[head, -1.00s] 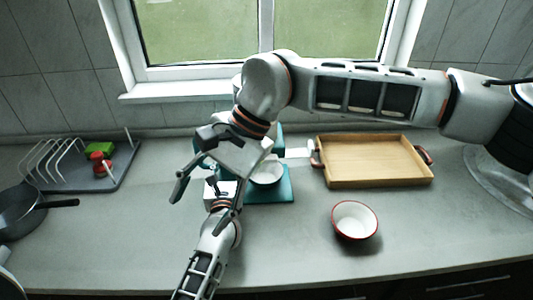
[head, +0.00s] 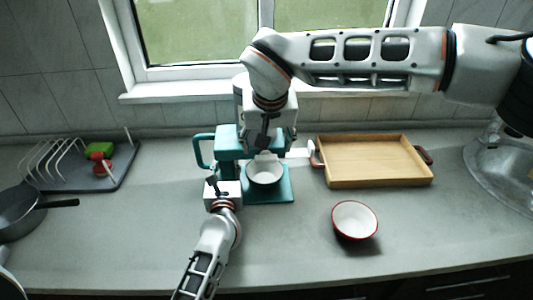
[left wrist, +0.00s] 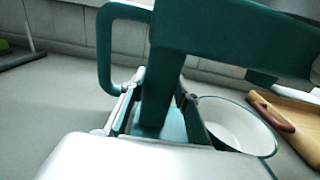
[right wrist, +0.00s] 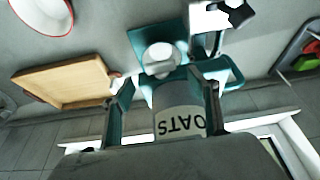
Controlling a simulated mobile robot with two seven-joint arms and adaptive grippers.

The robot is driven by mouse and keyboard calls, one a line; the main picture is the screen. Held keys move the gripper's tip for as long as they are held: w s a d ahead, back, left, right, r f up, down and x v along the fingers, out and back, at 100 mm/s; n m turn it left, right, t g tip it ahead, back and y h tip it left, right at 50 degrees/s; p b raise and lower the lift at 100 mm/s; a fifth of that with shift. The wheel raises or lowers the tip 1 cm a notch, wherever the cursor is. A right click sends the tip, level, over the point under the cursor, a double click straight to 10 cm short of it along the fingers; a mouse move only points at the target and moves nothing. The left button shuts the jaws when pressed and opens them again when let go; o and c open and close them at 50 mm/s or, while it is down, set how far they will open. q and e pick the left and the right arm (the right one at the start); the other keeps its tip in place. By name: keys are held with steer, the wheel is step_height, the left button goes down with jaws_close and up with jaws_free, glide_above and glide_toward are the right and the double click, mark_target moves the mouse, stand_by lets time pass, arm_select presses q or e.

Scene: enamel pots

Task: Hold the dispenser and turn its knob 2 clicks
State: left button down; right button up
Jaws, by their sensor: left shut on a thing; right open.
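The teal dispenser (head: 228,142) stands upright on its teal base at the back of the counter. Its canister, labelled OATS (right wrist: 180,122), shows in the right wrist view. A white piece, apparently the knob (head: 298,153), sticks out on its right side. A white bowl with a dark rim (head: 265,177) stands on the base under the dispenser. My left gripper (left wrist: 160,105) is shut on the dispenser's teal upright. My right gripper (right wrist: 165,98) is open, pointing down over the dispenser, and in its view the canister shows between the fingers; I cannot tell if they touch it.
A wooden tray (head: 372,184) lies close to the right of the knob. A red-rimmed white bowl (head: 355,221) stands in front of it. A dish rack (head: 88,182) and a pan (head: 20,212) are at the left, a sink (head: 500,175) at the right.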

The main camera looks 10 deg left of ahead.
mark_target(266, 157)
steer(key=shift+x, duration=2.55)
steer(key=c, duration=1.1)
